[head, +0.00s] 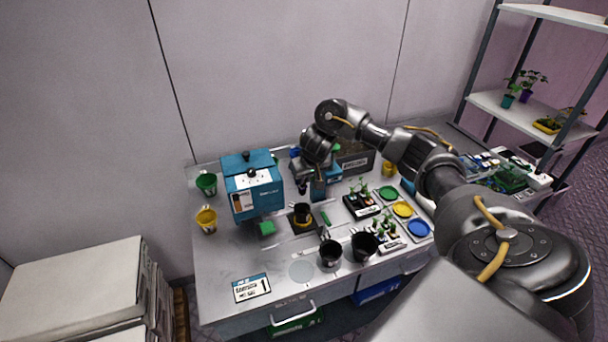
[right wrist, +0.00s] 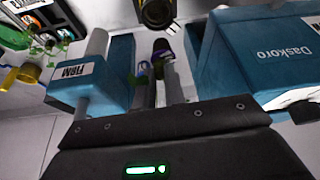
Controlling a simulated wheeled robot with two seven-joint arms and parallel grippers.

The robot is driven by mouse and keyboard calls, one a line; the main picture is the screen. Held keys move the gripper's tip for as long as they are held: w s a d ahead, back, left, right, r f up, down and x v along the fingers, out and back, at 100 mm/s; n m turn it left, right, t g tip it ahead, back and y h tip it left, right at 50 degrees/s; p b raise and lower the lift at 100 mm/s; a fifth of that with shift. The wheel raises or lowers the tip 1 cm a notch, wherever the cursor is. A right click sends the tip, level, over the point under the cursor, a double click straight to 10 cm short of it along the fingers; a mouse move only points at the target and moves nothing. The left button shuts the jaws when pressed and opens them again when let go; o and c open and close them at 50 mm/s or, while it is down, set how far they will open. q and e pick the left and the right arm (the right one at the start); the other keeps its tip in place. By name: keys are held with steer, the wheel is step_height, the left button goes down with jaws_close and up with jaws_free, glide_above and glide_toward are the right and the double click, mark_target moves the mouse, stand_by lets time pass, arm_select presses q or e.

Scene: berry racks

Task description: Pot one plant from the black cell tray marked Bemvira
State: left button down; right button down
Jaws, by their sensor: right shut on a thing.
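My right gripper (head: 304,188) reaches down over a black pot (head: 302,211) beside the blue machine. In the right wrist view its fingers (right wrist: 160,88) are shut on a small plant (right wrist: 162,48), with green leaves between the fingers and a dark purplish end beyond the tips. The pot's dark round shape (right wrist: 156,12) shows ahead of the plant, apart from it. A black cell tray (head: 362,212) with green plants stands to the right. A second tray with plants (head: 390,247) stands nearer; both labels are too small to read. My left gripper is not in view.
The blue Daskoro machine (head: 254,190) stands left of the gripper, a blue block marked FIRM (right wrist: 75,72) on its other side. Two black pots (head: 330,254) (head: 364,245) stand in front. Green, yellow and blue discs (head: 403,209) lie right.

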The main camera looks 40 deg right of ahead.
mark_target(306, 187)
steer(key=f, duration=0.2)
steer(key=shift+w+a+f, duration=0.1)
steer(key=shift+w+f, duration=0.1)
steer(key=shift+f, duration=0.2)
steer(key=shift+s+f+b, duration=0.2)
steer(key=shift+f+b, duration=0.2)
steer(key=shift+f, duration=0.6)
steer(key=shift+w+f+b, duration=0.1)
steer(key=shift+f+b, duration=0.75)
steer(key=shift+f, duration=1.75)
steer(key=c, duration=1.8)
jaws_free()
steer(key=shift+o, duration=0.2)
steer(key=shift+r, duration=0.1)
